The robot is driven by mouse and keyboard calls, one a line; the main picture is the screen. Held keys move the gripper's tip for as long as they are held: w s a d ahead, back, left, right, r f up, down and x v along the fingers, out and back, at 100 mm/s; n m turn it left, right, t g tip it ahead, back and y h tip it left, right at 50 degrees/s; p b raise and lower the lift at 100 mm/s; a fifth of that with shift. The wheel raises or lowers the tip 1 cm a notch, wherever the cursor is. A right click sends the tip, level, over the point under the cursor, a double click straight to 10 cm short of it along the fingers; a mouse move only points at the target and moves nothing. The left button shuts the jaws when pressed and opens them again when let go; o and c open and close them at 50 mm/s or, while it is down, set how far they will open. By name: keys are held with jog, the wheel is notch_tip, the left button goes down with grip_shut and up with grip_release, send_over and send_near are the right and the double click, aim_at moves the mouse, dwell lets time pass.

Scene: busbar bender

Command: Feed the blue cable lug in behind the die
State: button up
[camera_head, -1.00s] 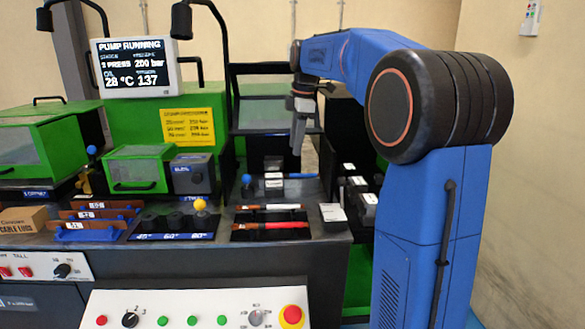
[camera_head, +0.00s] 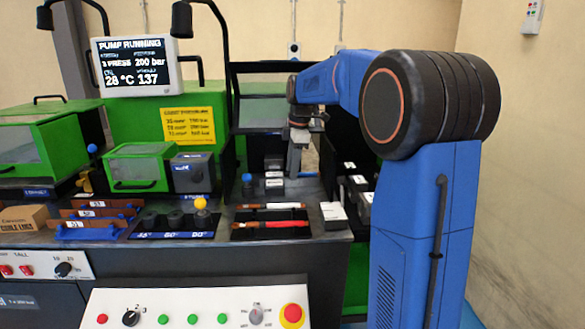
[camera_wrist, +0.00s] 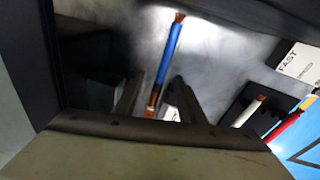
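The blue cable (camera_wrist: 173,50) lies on a grey surface in the wrist view, with bare copper at its far end and a copper-coloured lug end (camera_wrist: 153,98) near my gripper. My gripper (camera_wrist: 165,86) is open, its fingers apart on either side of the cable's near end. Whether they touch it, I cannot tell. In the head view my gripper (camera_head: 292,174) points down over the bench, beside a small dark block with a white label (camera_head: 273,180). The blue cable shows there only as a small piece (camera_head: 307,175). I cannot make out the die clearly.
A blue-knobbed lever (camera_head: 247,179) stands left of the labelled block. A tray with white and red cables (camera_head: 270,224) lies in front, beside a white-topped box (camera_head: 333,215). Dark panels (camera_head: 232,115) rise behind. Labelled blocks (camera_head: 358,185) stand to the right.

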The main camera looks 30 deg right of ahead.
grip_shut()
jog(key=shift+w+a, duration=0.35)
jog(key=shift+a, duration=0.4)
dwell(0.4)
jog(key=shift+c, duration=0.4)
grip_release()
notch_tip(320, 180, up, 17)
jog(key=s+d, duration=0.1)
jog(key=s, duration=0.1)
jog(key=shift+s, duration=0.4)
